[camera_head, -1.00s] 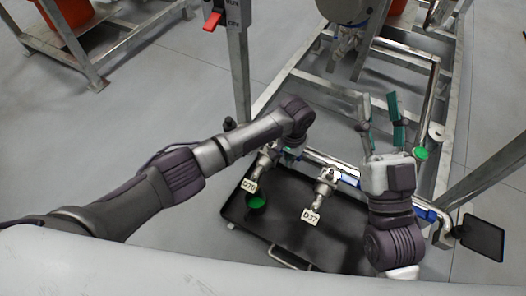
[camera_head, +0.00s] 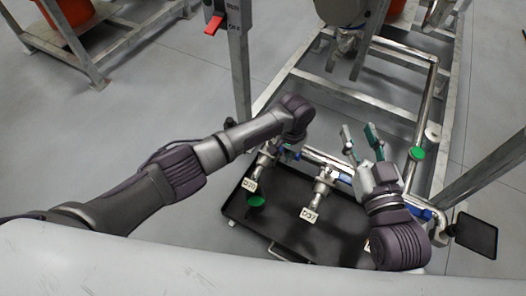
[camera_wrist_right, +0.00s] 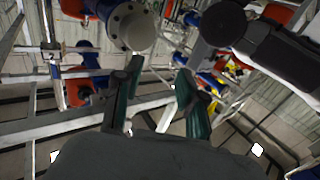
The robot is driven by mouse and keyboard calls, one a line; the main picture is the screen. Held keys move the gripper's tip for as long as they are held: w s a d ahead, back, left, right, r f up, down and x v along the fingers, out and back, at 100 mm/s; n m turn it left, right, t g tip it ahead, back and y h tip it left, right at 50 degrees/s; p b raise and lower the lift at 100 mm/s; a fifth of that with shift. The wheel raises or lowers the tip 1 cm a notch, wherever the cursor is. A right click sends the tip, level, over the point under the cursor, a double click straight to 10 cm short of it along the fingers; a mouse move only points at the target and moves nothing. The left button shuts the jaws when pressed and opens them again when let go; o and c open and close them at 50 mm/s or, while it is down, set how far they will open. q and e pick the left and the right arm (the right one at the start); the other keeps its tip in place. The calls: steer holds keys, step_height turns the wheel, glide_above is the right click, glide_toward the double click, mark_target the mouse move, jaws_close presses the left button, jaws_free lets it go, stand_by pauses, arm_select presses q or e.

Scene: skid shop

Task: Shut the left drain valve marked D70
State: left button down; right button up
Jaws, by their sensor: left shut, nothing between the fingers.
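The left drain valve is a metal valve (camera_head: 264,161) on the pipe, with a white tag (camera_head: 249,184) that reads as D70. A second valve (camera_head: 323,186) with a tag (camera_head: 309,214) that looks like D37 stands to its right. My left gripper (camera_head: 290,153) is at the D70 valve's upper right, mostly hidden under my own wrist. It is shut with nothing in it; contact with the valve cannot be told. My right gripper (camera_head: 360,140) is open and empty above the pipe, right of both valves. Its two teal fingers also show apart in the right wrist view (camera_wrist_right: 158,95).
A black drip tray (camera_head: 290,237) lies under the valves, with a green round piece (camera_head: 256,201) below the D70 tag. A metal frame post (camera_head: 240,70) with a red switch (camera_head: 214,25) rises behind. A green-capped fitting (camera_head: 416,153) is at right.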

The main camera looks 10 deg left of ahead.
steer(key=s+d+f+g+h+p, duration=0.2)
steer(key=s+f+g, duration=0.6)
steer(key=f, duration=0.4)
steer(key=shift+s+d+f+m+g+h+p, duration=0.15)
steer(key=shift+d+f+m+g+h+p, duration=0.2)
steer(key=shift+d+g+p, duration=0.55)
steer(key=shift+d+r, duration=0.1)
steer(key=shift+d, duration=0.05)
